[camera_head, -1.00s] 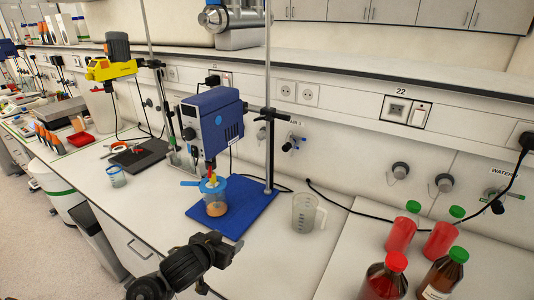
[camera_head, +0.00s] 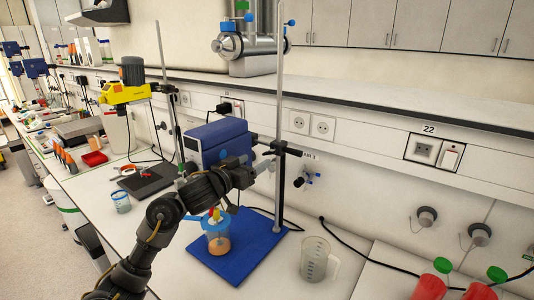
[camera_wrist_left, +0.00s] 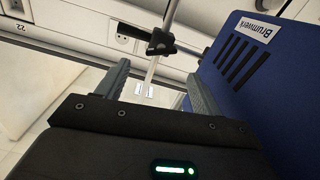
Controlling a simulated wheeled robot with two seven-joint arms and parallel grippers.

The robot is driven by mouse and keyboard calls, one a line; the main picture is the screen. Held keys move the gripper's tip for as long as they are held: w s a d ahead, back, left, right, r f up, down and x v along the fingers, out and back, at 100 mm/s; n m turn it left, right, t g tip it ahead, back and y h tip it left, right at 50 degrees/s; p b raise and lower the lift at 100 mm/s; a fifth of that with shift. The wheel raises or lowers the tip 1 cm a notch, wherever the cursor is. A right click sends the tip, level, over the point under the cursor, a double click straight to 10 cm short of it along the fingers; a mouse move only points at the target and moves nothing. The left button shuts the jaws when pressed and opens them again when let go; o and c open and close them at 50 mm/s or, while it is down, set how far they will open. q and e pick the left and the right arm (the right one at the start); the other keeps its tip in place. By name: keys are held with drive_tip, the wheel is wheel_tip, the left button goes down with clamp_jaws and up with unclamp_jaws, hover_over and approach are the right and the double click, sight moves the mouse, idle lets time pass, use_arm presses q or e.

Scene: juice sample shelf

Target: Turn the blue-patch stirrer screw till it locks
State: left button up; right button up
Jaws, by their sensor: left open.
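The blue stirrer (camera_head: 212,143) hangs on a metal rod (camera_head: 279,110) that stands on a blue base plate (camera_head: 265,232). A black clamp (camera_head: 282,147) joins it to the rod, and I cannot single out the screw on it. My left gripper (camera_head: 263,167) is beside the stirrer's right side, just below the clamp, and hides part of the stirrer. In the left wrist view the gripper (camera_wrist_left: 158,84) is open and empty. The clamp (camera_wrist_left: 162,42) shows beyond the fingertips, with the rod between them and the blue housing (camera_wrist_left: 262,70) close at the right. My right gripper is not in view.
A beaker with orange liquid (camera_head: 218,242) stands under the stirrer, below my left arm. An empty clear jug (camera_head: 318,260) stands right of the base plate. A yellow stirrer (camera_head: 124,93) stands further left.

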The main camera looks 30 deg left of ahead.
sight(267, 153)
use_arm(q)
drive_tip(key=w, duration=0.4)
drive_tip(key=w+p, duration=0.1)
drive_tip(key=w, duration=0.1)
drive_tip(key=shift+w+d, duration=0.1)
drive_tip(key=shift+d, duration=0.25)
drive_tip(key=shift+w+d+f, duration=0.1)
drive_tip(key=shift+w+d, duration=0.05)
drive_tip(key=shift+w, duration=0.7)
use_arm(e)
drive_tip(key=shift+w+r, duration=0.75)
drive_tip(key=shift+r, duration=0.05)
